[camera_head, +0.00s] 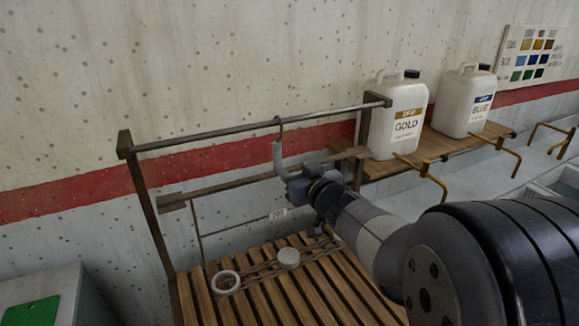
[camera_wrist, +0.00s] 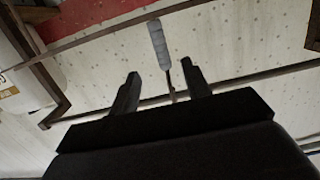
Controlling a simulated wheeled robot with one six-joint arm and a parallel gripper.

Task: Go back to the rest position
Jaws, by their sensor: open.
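My gripper (camera_head: 292,182) is in front of the rack, just below the dark upper rail (camera_head: 240,128). A hook tool with a grey grip (camera_head: 278,155) hangs from this rail by its dark hooked end. In the wrist view the fingers (camera_wrist: 160,70) are open and spread apart. The tool's grey grip (camera_wrist: 158,45) shows beyond the fingertips, and its thin shank runs down through the gap between them. I cannot tell whether either finger touches it.
A slatted wooden shelf (camera_head: 240,305) below holds a white ring (camera_head: 225,282) and a white round piece (camera_head: 289,258). GOLD (camera_head: 397,120) and BLUE (camera_head: 466,100) jugs stand at right, with brass hooks (camera_head: 425,178) in front. A grey cabinet (camera_head: 60,285) is at lower left.

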